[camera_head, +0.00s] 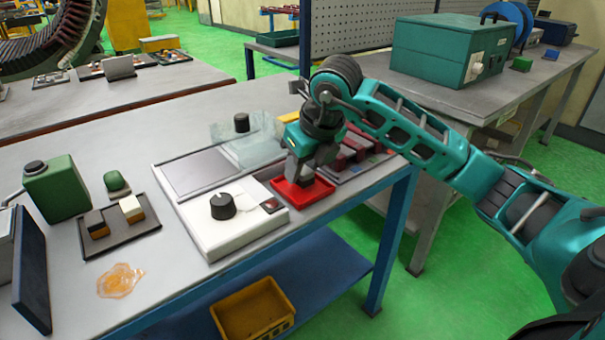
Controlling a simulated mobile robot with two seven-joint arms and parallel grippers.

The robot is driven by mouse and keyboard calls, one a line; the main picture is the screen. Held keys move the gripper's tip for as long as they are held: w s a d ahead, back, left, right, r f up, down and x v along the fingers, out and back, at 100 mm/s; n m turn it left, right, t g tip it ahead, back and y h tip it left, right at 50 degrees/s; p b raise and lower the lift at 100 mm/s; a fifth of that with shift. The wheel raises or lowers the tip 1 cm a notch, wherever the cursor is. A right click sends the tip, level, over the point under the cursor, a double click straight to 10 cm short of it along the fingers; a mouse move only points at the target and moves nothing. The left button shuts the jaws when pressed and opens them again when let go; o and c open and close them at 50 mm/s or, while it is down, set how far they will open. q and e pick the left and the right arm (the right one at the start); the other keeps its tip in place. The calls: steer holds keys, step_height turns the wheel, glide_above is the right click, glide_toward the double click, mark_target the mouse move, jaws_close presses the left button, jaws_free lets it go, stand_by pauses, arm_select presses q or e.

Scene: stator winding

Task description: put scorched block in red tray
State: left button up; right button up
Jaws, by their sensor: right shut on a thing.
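The small red tray (318,197) stands near the table's front right edge, beside a white unit with a black knob. My right gripper (301,178) points down just over the tray, its fingers at or inside the rim. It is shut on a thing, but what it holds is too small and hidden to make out. On a dark mat (130,236) at the left stand a dark-topped block (96,223) with a yellowish base and a pale-topped block (131,208). I cannot tell which block is the scorched one. My left gripper is not in view.
The white knob unit (232,222) is left of the red tray. A clear cover (245,146) with a knob and a row of dark red parts (353,147) are behind. A green can (56,188) and an amber puddle (120,281) are at the left.

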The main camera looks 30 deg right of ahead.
steer(key=shift+f, duration=0.65)
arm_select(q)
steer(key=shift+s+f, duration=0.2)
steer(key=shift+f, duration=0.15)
arm_select(e)
steer(key=shift+f, duration=0.1)
steer(key=o, duration=0.8)
steer(key=shift+c, duration=0.2)
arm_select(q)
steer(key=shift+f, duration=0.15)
